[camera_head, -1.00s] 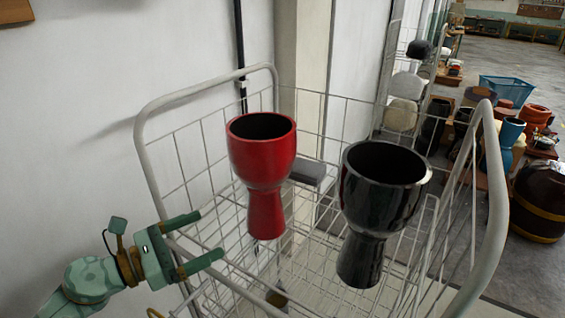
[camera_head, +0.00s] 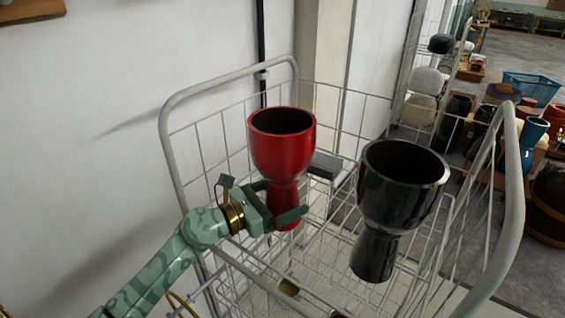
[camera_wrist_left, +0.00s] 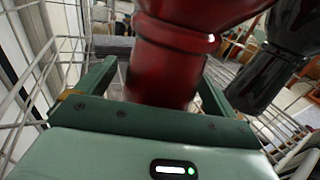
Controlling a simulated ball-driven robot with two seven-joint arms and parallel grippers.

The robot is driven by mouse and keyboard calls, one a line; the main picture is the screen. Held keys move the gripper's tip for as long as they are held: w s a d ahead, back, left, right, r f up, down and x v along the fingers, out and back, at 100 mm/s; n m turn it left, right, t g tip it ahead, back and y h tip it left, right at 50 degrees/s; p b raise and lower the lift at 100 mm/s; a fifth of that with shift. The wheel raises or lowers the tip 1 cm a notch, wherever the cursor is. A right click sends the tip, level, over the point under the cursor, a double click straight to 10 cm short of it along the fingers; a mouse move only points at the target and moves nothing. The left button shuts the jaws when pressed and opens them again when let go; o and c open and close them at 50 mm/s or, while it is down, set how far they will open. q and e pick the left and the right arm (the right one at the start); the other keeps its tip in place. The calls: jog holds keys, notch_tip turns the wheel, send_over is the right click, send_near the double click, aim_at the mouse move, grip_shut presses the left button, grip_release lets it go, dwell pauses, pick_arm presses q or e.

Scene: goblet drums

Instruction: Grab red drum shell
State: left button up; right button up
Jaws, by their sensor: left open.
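The red drum shell (camera_head: 280,150) is goblet-shaped with a wide open top and a narrow lower part. It stands upright in the wire cart, left of the black drum shell (camera_head: 393,195). My left gripper (camera_head: 283,203) is open at the red shell's narrow lower part. In the left wrist view, the red shell's lower part (camera_wrist_left: 165,68) lies between the two green fingers of the gripper (camera_wrist_left: 155,85). I cannot tell whether either finger touches it. The black shell also shows at the right of the wrist view (camera_wrist_left: 262,75). My right gripper is not in view.
The wire cart (camera_head: 180,130) has a thick pale rim around the shells, and my left arm reaches over its left side. A grey block (camera_head: 325,165) sits behind the shells. A white wall is at the left; a blue basket (camera_head: 532,87) and other drums stand at the far right.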

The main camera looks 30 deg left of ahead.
pick_arm(q)
jog(key=shift+r, duration=0.1)
jog(key=c, duration=1.5)
